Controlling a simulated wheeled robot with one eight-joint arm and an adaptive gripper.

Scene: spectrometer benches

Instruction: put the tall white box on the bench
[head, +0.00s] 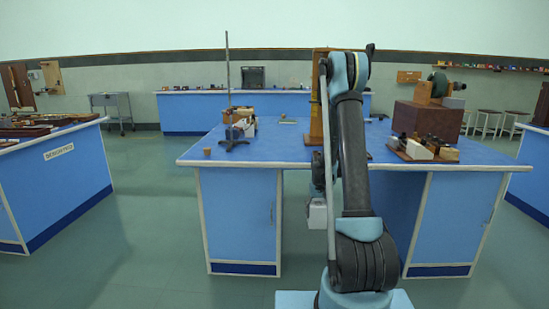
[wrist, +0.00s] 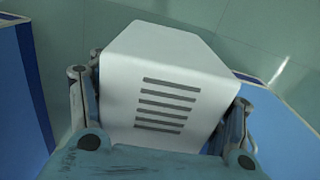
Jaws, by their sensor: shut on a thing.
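The tall white box (wrist: 165,85) fills the middle of the wrist view, with several dark vent slots on its near face. My gripper (wrist: 160,112) is shut on it, one finger on each side. In the head view the white box (head: 317,214) hangs below the level of the bench top, in front of the open gap between the cabinets. My arm partly hides it and most of my gripper there. The blue bench (head: 280,146) stands straight ahead with a pale edge.
On the bench, a metal stand (head: 229,130) is at the left and a small cork-coloured piece (head: 207,152) near the front left corner. A brown block (head: 428,120) and a wooden tray of parts (head: 400,153) are at the right. The top's front middle-left is clear.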

